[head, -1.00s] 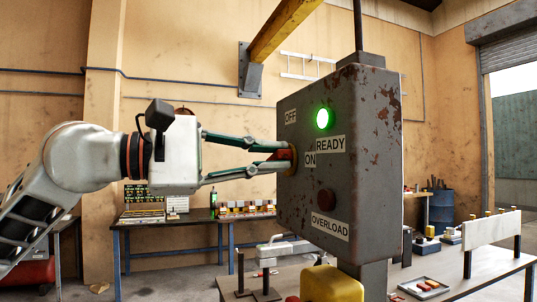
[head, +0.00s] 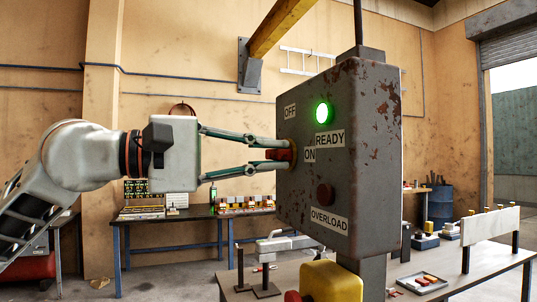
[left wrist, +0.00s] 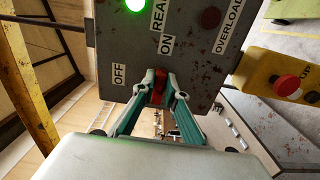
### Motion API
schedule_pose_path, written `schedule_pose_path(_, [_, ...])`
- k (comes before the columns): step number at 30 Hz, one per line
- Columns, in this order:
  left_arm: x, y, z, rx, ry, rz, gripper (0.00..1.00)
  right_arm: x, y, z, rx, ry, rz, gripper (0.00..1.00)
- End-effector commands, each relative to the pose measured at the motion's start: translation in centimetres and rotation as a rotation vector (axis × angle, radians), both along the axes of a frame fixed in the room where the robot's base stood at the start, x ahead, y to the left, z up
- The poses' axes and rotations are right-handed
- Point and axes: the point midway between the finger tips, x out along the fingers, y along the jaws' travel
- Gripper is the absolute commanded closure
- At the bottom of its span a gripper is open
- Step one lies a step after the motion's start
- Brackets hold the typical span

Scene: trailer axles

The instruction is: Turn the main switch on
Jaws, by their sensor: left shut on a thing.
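The main switch has a red handle (head: 280,154) on the front of a grey, rust-stained control box (head: 350,190). My left gripper (head: 284,154) comes in from the left and is shut on this handle. In the left wrist view the red handle (left wrist: 158,88) sits between the two fingertips, partly hidden by them, and lines up towards the ON label (left wrist: 165,43). The green READY lamp (head: 322,112) is lit. The OVERLOAD lamp (head: 325,194) is dark red. My right gripper is not in view.
A yellow pendant box (left wrist: 275,78) with a red button is close below the control box. A yellow beam (head: 282,25) crosses above. A workbench (head: 450,272) with a tray (head: 422,284) stands at lower right, and another bench (head: 165,222) at the back wall.

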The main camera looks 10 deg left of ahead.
Motion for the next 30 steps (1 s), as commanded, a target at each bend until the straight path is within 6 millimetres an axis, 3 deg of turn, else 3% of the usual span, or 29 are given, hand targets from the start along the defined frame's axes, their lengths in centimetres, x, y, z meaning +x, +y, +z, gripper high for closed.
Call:
schedule_pose_path(3, [0.0,0.0,0.0,0.001,-0.003,0.0,1.0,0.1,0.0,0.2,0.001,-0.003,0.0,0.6])
schedule_pose_path(4, [0.0,0.0,0.0,0.001,-0.003,0.0,0.82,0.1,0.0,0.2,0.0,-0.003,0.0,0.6])
schedule_pose_path(6, [0.0,0.0,0.0,0.001,-0.003,0.0,0.71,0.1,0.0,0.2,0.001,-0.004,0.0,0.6])
schedule_pose_path(19, [-0.3,0.6,0.0,-0.001,0.001,0.002,0.71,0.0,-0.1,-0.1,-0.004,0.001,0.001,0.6])
schedule_pose_path(30, [-4.0,6.4,-0.1,-0.001,0.002,0.006,0.71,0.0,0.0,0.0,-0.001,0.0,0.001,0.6])
